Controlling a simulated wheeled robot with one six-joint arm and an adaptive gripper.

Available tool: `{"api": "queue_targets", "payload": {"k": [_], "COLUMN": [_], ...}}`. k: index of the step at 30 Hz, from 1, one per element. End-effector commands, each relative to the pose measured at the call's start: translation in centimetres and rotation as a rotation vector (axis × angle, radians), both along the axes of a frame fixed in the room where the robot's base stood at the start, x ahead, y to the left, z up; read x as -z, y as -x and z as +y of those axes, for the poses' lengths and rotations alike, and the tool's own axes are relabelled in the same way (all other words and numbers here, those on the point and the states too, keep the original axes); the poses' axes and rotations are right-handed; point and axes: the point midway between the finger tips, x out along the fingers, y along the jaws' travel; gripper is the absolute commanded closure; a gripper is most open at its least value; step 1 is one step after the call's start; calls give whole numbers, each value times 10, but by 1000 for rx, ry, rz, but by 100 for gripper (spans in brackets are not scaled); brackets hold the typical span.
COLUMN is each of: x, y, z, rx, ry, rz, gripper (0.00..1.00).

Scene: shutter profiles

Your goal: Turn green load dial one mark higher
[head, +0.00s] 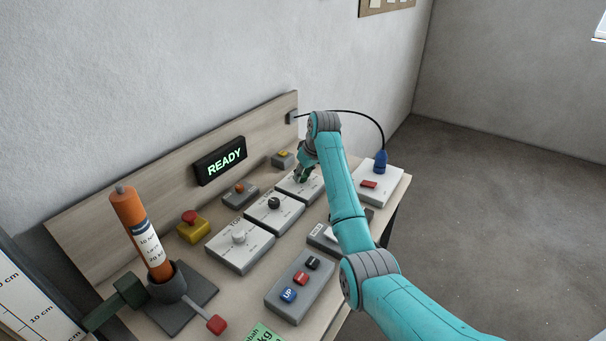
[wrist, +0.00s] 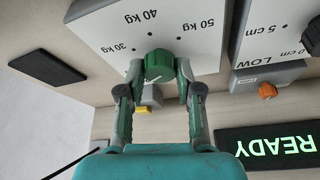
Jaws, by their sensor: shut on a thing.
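The green load dial (wrist: 159,64) sits on a white-faced box (wrist: 100,28) printed 30 kg, 40 kg and 50 kg with dots. My gripper (wrist: 160,69) is shut on the dial, one finger on each side. A pale line shows on the dial's near side in the wrist view; which mark it points to I cannot tell. In the head view the green dial (head: 302,177) is partly hidden by my gripper, on the farthest of three dial boxes in a row.
A black-knob box (head: 274,203) and a white-knob box (head: 238,238) stand nearer in the row. A READY display (head: 220,161) is on the backboard. An orange cylinder (head: 141,231) stands at left, a button box (head: 301,284) in front, a blue plug (head: 380,162) at right.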

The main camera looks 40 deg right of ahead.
Motion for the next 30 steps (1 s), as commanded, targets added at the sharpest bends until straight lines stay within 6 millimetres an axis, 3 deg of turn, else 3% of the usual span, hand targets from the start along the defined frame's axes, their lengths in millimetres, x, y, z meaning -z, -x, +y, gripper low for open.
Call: {"api": "queue_targets", "payload": {"k": [8,30], "x": [1,0], "y": [0,-2], "z": [2,4], "rx": [143,800], "ry": [0,1], "rz": [0,1], "gripper": [100,100]}}
